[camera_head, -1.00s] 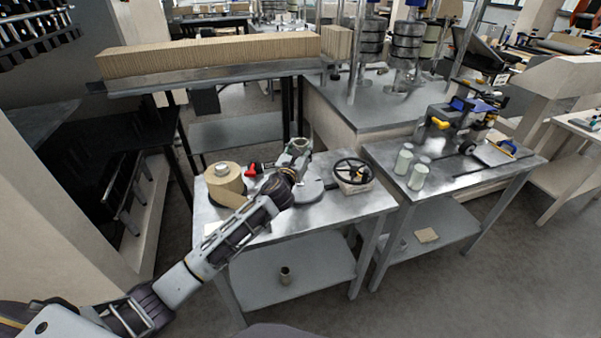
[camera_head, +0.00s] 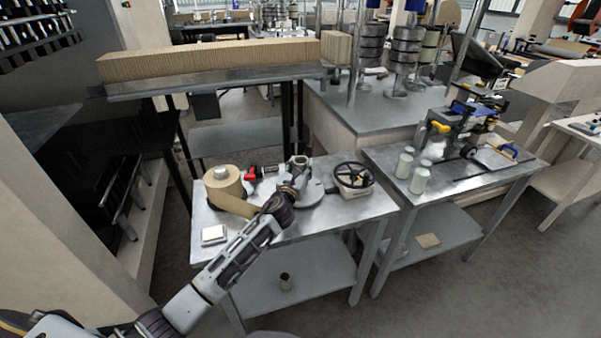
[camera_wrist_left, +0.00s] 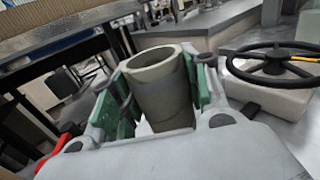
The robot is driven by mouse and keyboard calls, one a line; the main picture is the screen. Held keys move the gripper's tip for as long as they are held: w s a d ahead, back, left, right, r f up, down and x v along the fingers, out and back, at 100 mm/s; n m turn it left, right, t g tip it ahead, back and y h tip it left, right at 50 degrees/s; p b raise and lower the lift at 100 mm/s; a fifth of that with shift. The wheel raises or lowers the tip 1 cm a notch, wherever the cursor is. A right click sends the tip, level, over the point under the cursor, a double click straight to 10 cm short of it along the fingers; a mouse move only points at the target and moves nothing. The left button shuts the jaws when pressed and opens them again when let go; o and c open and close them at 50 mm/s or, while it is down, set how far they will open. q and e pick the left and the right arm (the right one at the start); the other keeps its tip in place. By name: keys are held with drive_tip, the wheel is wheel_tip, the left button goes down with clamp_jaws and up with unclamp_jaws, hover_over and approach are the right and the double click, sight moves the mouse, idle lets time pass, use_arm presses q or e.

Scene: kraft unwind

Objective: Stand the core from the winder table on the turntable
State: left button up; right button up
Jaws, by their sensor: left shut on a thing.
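The core (camera_wrist_left: 162,88) is a short hollow grey-beige tube. My left gripper (camera_head: 298,172) is shut on it, with green finger pads on both sides in the left wrist view (camera_wrist_left: 160,100). The core's open end faces up and it looks roughly upright. In the head view the core (camera_head: 299,161) is over the round grey turntable (camera_head: 315,192) on the near table (camera_head: 345,208). The gripper and arm hide part of the turntable, and I cannot tell whether the core's lower end touches it. My right gripper is not in view.
A kraft paper roll (camera_head: 222,181) stands left of the gripper, with a red-handled tool (camera_head: 252,174) behind. A black handwheel (camera_head: 353,175) on a pale block is close on the right. A small white pad (camera_head: 214,234) lies at the front left.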

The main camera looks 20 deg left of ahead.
use_arm(q)
drive_tip(key=shift+f, duration=0.85)
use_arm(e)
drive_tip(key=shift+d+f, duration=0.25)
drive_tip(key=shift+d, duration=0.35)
use_arm(q)
drive_tip(key=shift+f, duration=0.15)
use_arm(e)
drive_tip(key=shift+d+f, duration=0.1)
use_arm(q)
drive_tip(key=o, duration=1)
drive_tip(key=shift+c, duration=0.2)
drive_tip(key=shift+o, duration=0.2)
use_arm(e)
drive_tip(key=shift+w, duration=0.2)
use_arm(q)
drive_tip(key=shift+s, duration=0.1)
